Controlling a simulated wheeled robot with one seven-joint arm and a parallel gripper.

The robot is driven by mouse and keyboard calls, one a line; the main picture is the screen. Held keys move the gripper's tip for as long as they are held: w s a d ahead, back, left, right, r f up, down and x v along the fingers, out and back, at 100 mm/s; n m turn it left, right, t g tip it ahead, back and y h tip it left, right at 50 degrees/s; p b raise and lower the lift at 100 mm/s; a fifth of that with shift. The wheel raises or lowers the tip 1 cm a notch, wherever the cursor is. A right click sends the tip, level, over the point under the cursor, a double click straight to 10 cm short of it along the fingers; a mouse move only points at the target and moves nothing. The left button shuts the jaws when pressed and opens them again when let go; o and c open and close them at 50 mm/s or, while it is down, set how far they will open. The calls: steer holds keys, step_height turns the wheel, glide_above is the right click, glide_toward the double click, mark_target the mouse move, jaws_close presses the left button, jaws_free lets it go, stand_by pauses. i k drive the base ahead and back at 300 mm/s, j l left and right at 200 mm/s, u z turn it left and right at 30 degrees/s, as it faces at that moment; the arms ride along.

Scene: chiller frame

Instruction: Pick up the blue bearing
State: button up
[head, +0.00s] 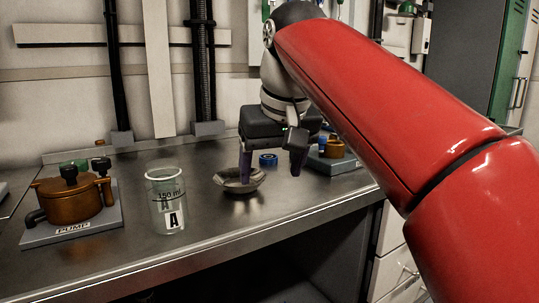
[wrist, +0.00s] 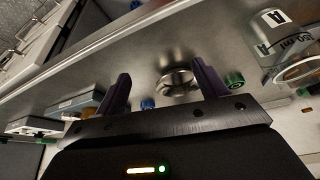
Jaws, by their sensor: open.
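The blue bearing (head: 268,160) is a small blue ring lying on the steel bench, behind the gap between my fingers in the head view. A small blue piece that looks like it (wrist: 148,105) shows in the wrist view, partly cut off by the gripper body. My gripper (head: 270,178) is open and empty above the bench, fingers pointing down. In the wrist view its two purple fingers (wrist: 160,70) are spread wide. A shallow metal dish (head: 240,181) stands beside the left finger; in the wrist view the dish (wrist: 177,82) appears between the fingers.
A glass beaker (head: 168,203) marked A stands left of the dish. An orange pump (head: 68,200) on a grey base is at far left. Another orange part (head: 334,148) stands right of my gripper. A small green piece (wrist: 235,79) lies near the dish. The bench front is clear.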

mark_target(267, 159)
steer(key=i, duration=0.85)
